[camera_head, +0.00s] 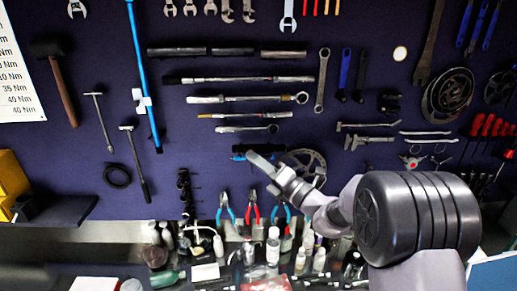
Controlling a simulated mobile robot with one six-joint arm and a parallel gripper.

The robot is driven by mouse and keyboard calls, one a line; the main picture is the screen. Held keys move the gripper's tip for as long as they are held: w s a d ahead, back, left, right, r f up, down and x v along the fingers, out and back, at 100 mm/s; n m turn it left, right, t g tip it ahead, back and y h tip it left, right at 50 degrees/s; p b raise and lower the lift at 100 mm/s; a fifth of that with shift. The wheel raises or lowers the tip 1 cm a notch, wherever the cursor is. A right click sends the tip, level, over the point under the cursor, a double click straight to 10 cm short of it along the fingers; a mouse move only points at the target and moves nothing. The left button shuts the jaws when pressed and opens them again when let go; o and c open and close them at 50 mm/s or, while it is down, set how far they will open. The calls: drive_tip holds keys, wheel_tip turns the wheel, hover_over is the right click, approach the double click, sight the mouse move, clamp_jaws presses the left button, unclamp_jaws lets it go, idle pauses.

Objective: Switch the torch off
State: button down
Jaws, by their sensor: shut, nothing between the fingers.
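I cannot pick out the torch for certain. A small pale, bright disc (400,53) shows at the upper right of the dark blue tool board; whether it is a light spot or an object I cannot tell. My gripper (256,159) is shut and empty, pointing up and left in front of the lower middle of the board. Its tip appears near a small blue-and-black tool (238,157), but I cannot tell whether they touch. My arm comes in from the lower right and hides part of the board and bench.
The tool board (250,20) carries wrenches, ratchets, a hammer (57,85) and chainrings (448,95). Pliers (253,207) hang low in the middle. Bottles (273,245) crowd the bench below. A yellow box (12,180) stands at the left beside a dark shelf (60,211).

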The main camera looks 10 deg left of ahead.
drive_tip(key=s+d+f+n+g+h+b, duration=0.1)
drive_tip(key=s+f+n+g+b, duration=0.25)
drive_tip(key=s+n, duration=0.4)
drive_tip(key=s+d+f+n+g+h+b, duration=0.1)
drive_tip(key=s+f+n+g+h+b, duration=0.25)
drive_tip(key=s, duration=0.75)
drive_tip(key=s+d+f+n+g+b, duration=0.2)
drive_tip(key=s+f+n+b, duration=0.25)
drive_tip(key=s+n, duration=0.35)
drive_tip(key=s+d+f+n+t+h+b, duration=0.1)
drive_tip(key=s+d+f+n+h+b, duration=0.2)
drive_tip(key=d, duration=0.3)
drive_tip(key=s+d+f+n+t+h+b, duration=0.1)
drive_tip(key=s+d+f+n+h+b, duration=0.2)
drive_tip(key=d+f+n+h, duration=0.1)
drive_tip(key=s+d+f+n+t+h+b, duration=0.2)
drive_tip(key=s+d+f+n+h+b, duration=0.1)
drive_tip(key=d, duration=0.7)
wheel_tip(320, 180, down, 4)
drive_tip(key=shift+s+r+n+h, duration=0.2)
drive_tip(key=shift+n+h, duration=0.35)
drive_tip(key=shift+n, duration=0.65)
drive_tip(key=shift+a, duration=0.1)
